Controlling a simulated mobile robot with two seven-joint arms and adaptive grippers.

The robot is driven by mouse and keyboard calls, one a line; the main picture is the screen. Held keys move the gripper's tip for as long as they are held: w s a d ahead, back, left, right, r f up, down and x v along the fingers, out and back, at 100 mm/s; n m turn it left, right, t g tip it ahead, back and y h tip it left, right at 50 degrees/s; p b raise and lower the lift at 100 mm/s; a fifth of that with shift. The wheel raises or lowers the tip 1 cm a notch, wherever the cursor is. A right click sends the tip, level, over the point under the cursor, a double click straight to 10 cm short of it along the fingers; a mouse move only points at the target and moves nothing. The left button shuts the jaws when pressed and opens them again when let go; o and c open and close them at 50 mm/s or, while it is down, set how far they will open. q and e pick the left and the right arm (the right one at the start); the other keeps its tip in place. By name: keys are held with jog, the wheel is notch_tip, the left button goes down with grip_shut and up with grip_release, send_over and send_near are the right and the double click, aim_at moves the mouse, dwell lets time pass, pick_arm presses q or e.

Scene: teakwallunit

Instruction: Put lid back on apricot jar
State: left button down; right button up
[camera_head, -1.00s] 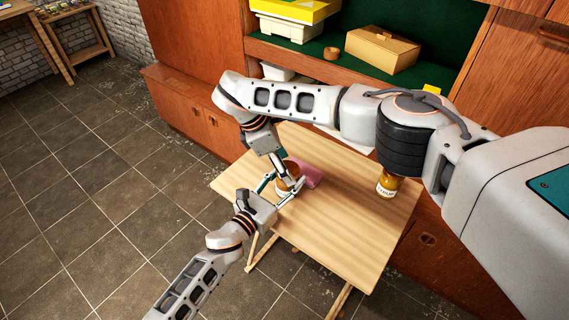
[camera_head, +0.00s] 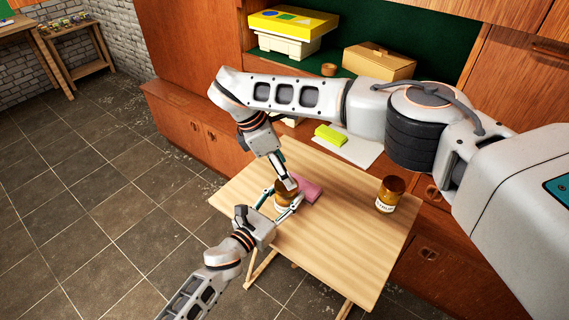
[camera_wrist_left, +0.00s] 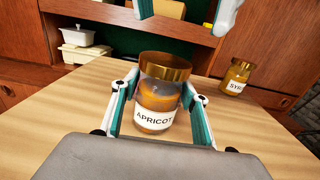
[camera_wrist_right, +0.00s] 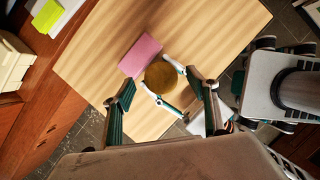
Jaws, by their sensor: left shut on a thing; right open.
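The apricot jar (camera_wrist_left: 155,120) stands upright on the folding table, its label facing the left wrist camera. A gold lid (camera_wrist_left: 165,66) sits over its mouth and looks level; I cannot tell whether it is screwed tight. My left gripper (camera_head: 284,207) is shut around the jar's sides. My right gripper (camera_head: 288,183) is above the jar, pointing down. In the right wrist view its fingers are spread apart, with the round lid (camera_wrist_right: 161,77) below and between them. In the head view the right fingers partly hide the jar (camera_head: 281,195).
A syrup jar (camera_head: 388,196) with a lid stands on the right of the table (camera_head: 335,245). A pink block (camera_head: 308,192) lies close beside the apricot jar. A yellow-green block (camera_head: 331,135) lies on a pale sheet behind. The table's front is clear.

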jog(key=n, duration=0.5)
jog(key=shift+w+d+r+y, duration=0.1)
jog(key=shift+d+y, duration=0.05)
jog(key=shift+y, duration=0.15)
jog(key=n, duration=0.3)
jog(key=shift+n, duration=0.3)
jog(key=n+y, duration=0.1)
jog(key=n, duration=0.2)
jog(key=shift+d+r+n+g, duration=0.1)
jog(key=shift+r+n+g, duration=0.05)
jog(key=shift+n+g, duration=0.2)
jog(key=n, duration=0.5)
jog(key=shift+r+n+y, duration=0.25)
jog(key=shift+n+y, duration=0.05)
jog(key=shift+n, duration=0.05)
jog(key=n, duration=0.3)
jog(key=shift+d+r+n+y, duration=0.1)
jog(key=shift+r+n+y, duration=0.1)
jog(key=shift+n+y, duration=0.15)
jog(key=n, duration=0.3)
jog(key=shift+r+n, duration=0.25)
jog(key=shift+n, duration=0.1)
jog(key=n, duration=0.3)
jog(key=n+y, duration=0.1)
jog(key=n, duration=0.1)
jog(key=shift+r, duration=0.35)
jog(key=n, duration=0.4)
jog(key=shift+r+y, duration=0.25)
jog(key=shift+r, duration=0.05)
jog(key=shift+f, duration=0.1)
